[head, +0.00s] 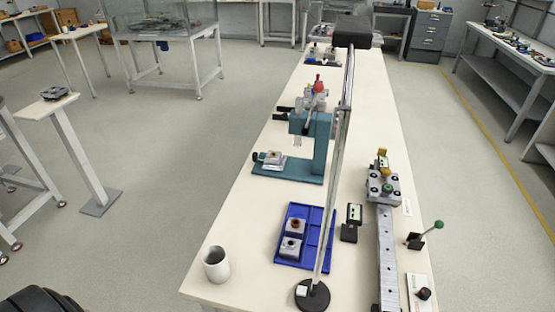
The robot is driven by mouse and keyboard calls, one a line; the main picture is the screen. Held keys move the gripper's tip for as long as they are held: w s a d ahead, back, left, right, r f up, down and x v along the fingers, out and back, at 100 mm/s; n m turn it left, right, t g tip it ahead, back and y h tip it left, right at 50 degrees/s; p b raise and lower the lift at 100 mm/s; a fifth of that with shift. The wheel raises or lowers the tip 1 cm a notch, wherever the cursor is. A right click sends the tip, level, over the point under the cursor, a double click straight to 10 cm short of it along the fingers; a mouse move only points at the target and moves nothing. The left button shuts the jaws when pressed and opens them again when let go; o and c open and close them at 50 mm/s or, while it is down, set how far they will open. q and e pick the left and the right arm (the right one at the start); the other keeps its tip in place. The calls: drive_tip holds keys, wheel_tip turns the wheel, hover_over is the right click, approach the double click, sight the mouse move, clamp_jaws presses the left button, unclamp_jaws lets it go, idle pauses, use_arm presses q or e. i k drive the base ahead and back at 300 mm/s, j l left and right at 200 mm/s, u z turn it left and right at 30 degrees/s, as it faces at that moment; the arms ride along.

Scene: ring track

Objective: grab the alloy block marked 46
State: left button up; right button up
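Two small grey blocks with dark round tops sit in a blue tray (310,262) on the long cream bench. The nearer block (290,248) is toward the tray's front left, and the farther block (296,227) is just behind it. A similar grey block (272,159) sits on the base of the teal press. Any number on these blocks is too small to read, so I cannot tell which is marked 46. Neither of my grippers shows in the head view.
A white cup (216,264) stands at the bench's near left. A lamp pole (336,170) on a black base rises in front of the tray's right side. The teal press (320,150) stands behind the tray. A metal rail (388,240) runs along the right.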

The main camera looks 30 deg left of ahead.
sight(276, 161)
drive_tip(key=j+u, duration=0.35)
drive_tip(key=i+j+u, duration=0.15)
drive_tip(key=u, duration=0.2)
drive_tip(key=i+j+u, duration=0.15)
drive_tip(key=u, duration=0.2)
drive_tip(key=j, duration=0.1)
